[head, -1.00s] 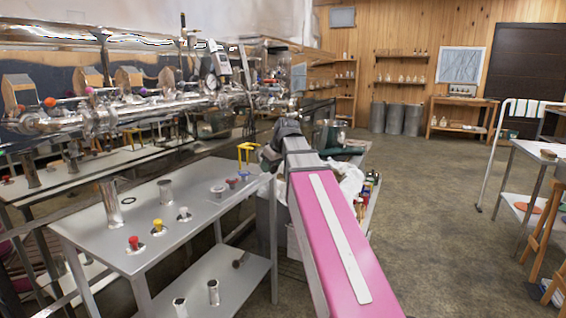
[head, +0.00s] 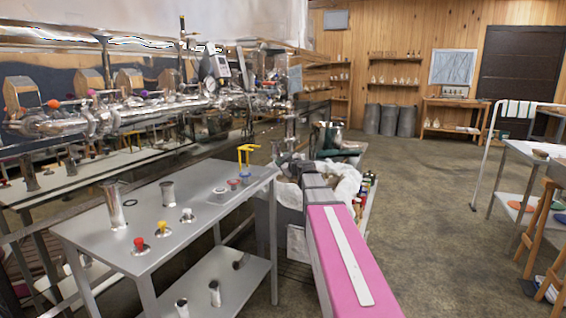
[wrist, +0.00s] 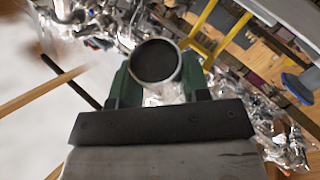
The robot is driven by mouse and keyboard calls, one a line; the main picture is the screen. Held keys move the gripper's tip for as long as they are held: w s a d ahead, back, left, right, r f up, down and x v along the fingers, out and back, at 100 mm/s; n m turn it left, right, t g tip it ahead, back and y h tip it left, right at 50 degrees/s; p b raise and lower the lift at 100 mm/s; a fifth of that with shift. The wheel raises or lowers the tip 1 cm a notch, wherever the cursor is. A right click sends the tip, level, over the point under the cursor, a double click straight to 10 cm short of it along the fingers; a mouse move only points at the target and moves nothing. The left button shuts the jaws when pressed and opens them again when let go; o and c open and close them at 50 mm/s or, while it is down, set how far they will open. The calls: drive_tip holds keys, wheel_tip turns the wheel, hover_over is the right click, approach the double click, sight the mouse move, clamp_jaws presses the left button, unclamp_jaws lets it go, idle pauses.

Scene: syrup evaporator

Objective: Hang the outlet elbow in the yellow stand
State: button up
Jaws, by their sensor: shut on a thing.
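In the wrist view my gripper (wrist: 157,86) has two green fingers shut on a round metal tube end, which I take to be the outlet elbow (wrist: 155,60). Its dark open mouth faces the camera. The rest of it is hidden. The yellow stand (head: 245,153) rises at the far right corner of the steel table in the head view. Yellow bars, apparently the stand (wrist: 201,48), show beyond the elbow in the wrist view. In the head view the hand is small and dark, right of the stand, and the elbow cannot be made out there.
The steel table (head: 165,232) holds a tall metal tube (head: 112,205), a shorter one (head: 168,193), red (head: 139,243), yellow (head: 163,226) and white (head: 187,213) capped fittings, and blue and red parts beside the stand. A cluttered cart stands behind my arm.

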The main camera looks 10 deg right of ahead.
drive_tip(key=shift+w+a+f, duration=0.3)
drive_tip(key=shift+w+a, duration=0.15)
drive_tip(key=shift+a, duration=0.15)
drive_tip(key=shift+w+a+f, duration=0.35)
drive_tip(key=shift+w+a, duration=0.1)
drive_tip(key=shift+a, duration=0.2)
drive_tip(key=shift+w+a+f, duration=0.3)
drive_tip(key=shift+w+a, duration=0.15)
drive_tip(key=shift+a, duration=0.15)
drive_tip(key=shift+w+a+f, duration=0.3)
drive_tip(key=shift+w+a, duration=0.2)
drive_tip(key=shift+a, duration=0.2)
drive_tip(key=shift+w+a, duration=0.6)
drive_tip(key=shift+a, duration=0.25)
drive_tip(key=shift+w+a, duration=0.6)
drive_tip(key=shift+a, duration=0.2)
drive_tip(key=shift+w+a, duration=0.6)
drive_tip(key=shift+a, duration=0.25)
idle(0.8)
